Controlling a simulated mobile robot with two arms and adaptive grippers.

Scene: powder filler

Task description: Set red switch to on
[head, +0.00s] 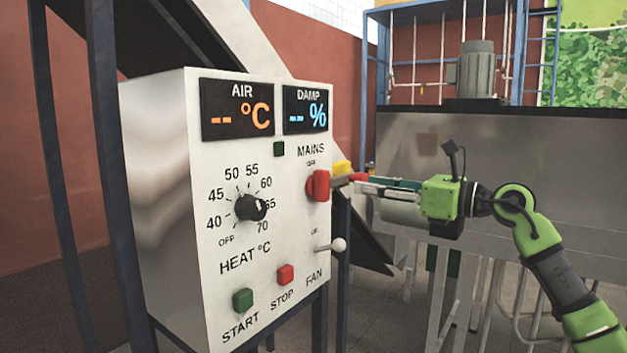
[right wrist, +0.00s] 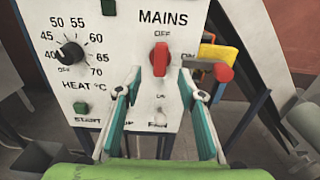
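The red MAINS switch (head: 318,185) is on the front of a white control box (head: 158,130). In the right wrist view the red switch (right wrist: 160,58) stands upright, with its upper end at the OFF label; an ON label is to its right. My right gripper (head: 356,183) is to the right of the switch in the head view. In the right wrist view its two fingers (right wrist: 160,75) are spread, with the switch showing between their tips. The gripper is open and empty, and appears apart from the switch. My left gripper is not in view.
A yellow block (right wrist: 219,55) with a red knob (right wrist: 223,72) is close to the right finger in the right wrist view. Below the switch is a ball-ended lever (head: 338,244). A heat dial (head: 250,207), a green START button (head: 243,299) and a red STOP button (head: 285,274) share the panel.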

